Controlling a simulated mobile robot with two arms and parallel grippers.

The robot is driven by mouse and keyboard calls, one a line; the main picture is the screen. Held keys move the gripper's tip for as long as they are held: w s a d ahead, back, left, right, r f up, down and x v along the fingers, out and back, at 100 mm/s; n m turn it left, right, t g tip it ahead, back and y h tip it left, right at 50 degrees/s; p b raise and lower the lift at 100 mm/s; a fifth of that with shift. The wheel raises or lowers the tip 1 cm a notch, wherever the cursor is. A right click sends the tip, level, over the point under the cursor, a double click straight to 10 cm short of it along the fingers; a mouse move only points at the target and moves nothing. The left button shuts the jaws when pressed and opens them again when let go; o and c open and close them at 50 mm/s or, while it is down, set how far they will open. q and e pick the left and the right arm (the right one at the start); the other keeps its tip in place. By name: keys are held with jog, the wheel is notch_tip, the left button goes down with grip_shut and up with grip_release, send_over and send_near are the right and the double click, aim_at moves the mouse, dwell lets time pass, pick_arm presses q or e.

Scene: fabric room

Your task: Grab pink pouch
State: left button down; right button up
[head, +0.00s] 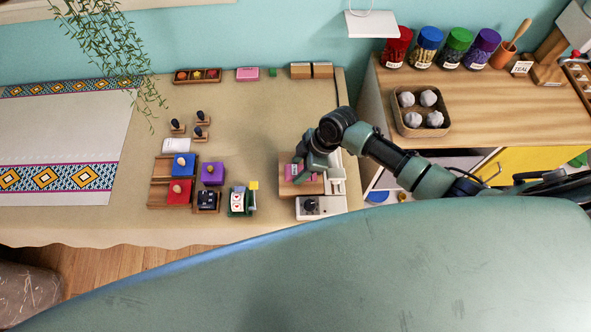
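A small pink item (291,172), likely the pink pouch, lies on a wooden board (288,160) beside a white machine (330,207) at the right end of the cloth-covered table. My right gripper (301,173) reaches in from the right and points down right over the pink item. Its dark fingers cover part of the item, and I cannot tell whether they grip it or are still apart. Another flat pink block (247,74) lies at the table's back edge. My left gripper is not in view.
Stamps (200,134), red, blue and purple pads (212,173) and a small card holder (238,201) stand left of the board. A wooden cabinet (480,120) with colored jars (427,47) and a tray (422,88) is at right.

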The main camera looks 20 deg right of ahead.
jog(key=c, duration=0.8)
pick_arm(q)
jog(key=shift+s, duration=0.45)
pick_arm(e)
jog(key=shift+r, duration=0.1)
